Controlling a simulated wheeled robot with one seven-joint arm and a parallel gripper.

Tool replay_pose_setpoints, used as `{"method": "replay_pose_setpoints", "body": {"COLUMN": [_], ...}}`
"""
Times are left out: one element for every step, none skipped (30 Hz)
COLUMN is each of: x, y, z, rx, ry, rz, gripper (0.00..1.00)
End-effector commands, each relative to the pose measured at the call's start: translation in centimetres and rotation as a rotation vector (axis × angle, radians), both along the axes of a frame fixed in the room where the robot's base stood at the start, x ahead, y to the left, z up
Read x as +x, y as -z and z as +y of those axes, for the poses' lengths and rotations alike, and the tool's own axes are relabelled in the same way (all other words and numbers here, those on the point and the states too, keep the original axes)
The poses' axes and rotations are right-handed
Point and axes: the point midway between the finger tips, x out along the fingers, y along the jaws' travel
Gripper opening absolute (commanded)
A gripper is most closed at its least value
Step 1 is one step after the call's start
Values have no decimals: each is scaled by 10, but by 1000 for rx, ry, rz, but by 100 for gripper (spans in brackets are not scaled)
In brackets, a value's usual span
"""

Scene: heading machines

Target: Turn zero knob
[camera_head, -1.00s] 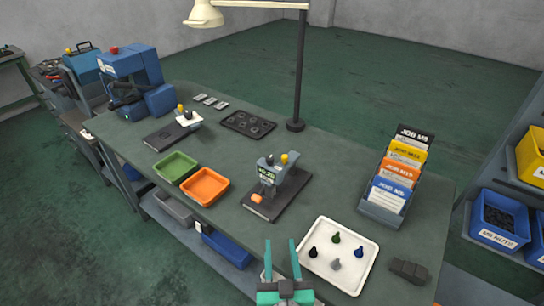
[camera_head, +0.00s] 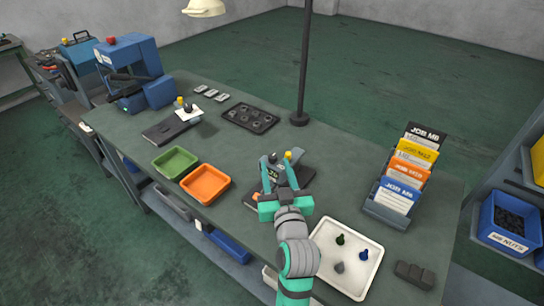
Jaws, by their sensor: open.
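A grey gauge (camera_head: 281,174) with a small digital display stands on a dark base plate (camera_head: 307,174) in the middle of the table. A yellow knob (camera_head: 288,154) shows at its top right and a dark part at its top left. I cannot tell which of these is the zero knob. My gripper (camera_head: 278,161) is open, with its teal fingers in front of the gauge, one toward each side. Whether they touch it cannot be told. The gripper hides much of the display and the plate's front. A similar unit with a yellow knob (camera_head: 180,101) stands farther left.
Green (camera_head: 174,162) and orange (camera_head: 205,184) bins lie left of the gauge. A white tray (camera_head: 367,273) with small knobbed pieces is at right, partly behind my arm. A job-card rack (camera_head: 386,214) stands beyond it. A lamp post (camera_head: 303,75) rises behind.

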Motion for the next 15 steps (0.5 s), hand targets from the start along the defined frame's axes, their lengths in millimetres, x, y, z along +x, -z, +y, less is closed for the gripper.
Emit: {"method": "replay_pose_setpoints", "body": {"x": [10,15,21,25,29,34,37,40,43,45,47,49,50,51,51], "y": [-1,0,-1,-1,0,-1,0,0,0,0,0,0,0,0,0], "z": [2,3,5,6,6,7,7,8,8,9,9,9,9,9,10], "rx": [0,0,0,0,0,0,0,0,0,0,0,0,0,-1,-1], "ry": [-1,-1,-2,-2,-2,-2,-2,-2,-2,-1,-1,0,0,0,-1], "rz": [-1,0,-1,-1,-1,-1,-1,-1,-1,0,0,0,0,0,0], "gripper": [40,40,40,40,40,40,40,40,40,40,40,40,40,40,40]}}
